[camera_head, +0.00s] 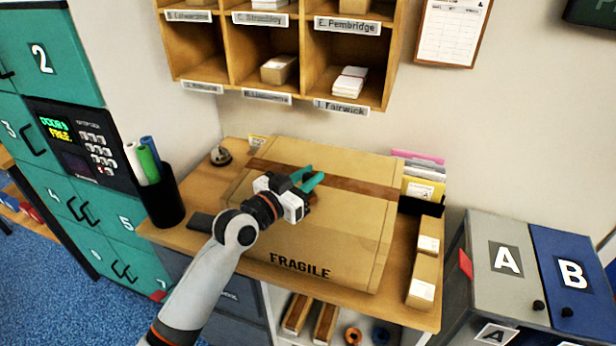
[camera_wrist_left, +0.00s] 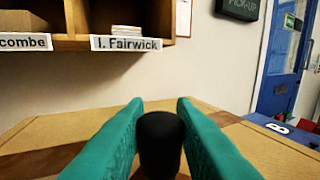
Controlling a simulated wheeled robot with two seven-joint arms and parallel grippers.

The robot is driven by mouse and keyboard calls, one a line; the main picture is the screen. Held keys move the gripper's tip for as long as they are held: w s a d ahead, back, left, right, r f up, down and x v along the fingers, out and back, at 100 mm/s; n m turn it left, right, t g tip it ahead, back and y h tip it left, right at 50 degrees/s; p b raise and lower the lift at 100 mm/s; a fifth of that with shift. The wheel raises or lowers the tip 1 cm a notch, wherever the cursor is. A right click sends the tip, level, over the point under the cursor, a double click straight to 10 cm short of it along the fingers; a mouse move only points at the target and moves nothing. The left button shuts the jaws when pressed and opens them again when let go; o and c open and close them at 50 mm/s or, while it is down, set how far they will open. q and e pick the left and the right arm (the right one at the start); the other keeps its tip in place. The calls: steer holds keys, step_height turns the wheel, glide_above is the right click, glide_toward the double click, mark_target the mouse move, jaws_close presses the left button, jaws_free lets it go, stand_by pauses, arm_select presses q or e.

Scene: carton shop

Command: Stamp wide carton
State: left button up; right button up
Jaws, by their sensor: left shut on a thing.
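A wide brown carton (camera_head: 340,222) with a darker tape strip and the word FRAGILE on its front lies on the wooden counter. My left gripper (camera_head: 312,182) is over the middle of the carton top, its teal fingers shut on a dark rounded handle. The handle, which looks like that of a stamp (camera_wrist_left: 160,143), stands between the fingers in the left wrist view. The stamp's lower end is hidden, so I cannot tell whether it touches the carton. No stamped mark shows on the visible carton top. My right gripper is not in view.
The counter (camera_head: 188,240) holds a black pen cup (camera_head: 163,202), a bell (camera_head: 220,156), a dark flat pad (camera_head: 200,222), an envelope holder (camera_head: 422,187) and small boxes (camera_head: 424,272). Pigeonholes (camera_head: 285,50) hang above. Teal lockers (camera_head: 90,215) stand left, bins A and B (camera_head: 505,262) right.

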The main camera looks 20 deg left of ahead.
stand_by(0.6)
arm_select(q)
step_height(320, 180, up, 7)
steer(key=p, duration=0.6)
steer(key=shift+p, duration=0.3)
steer(key=shift+f, duration=0.15)
stand_by(0.4)
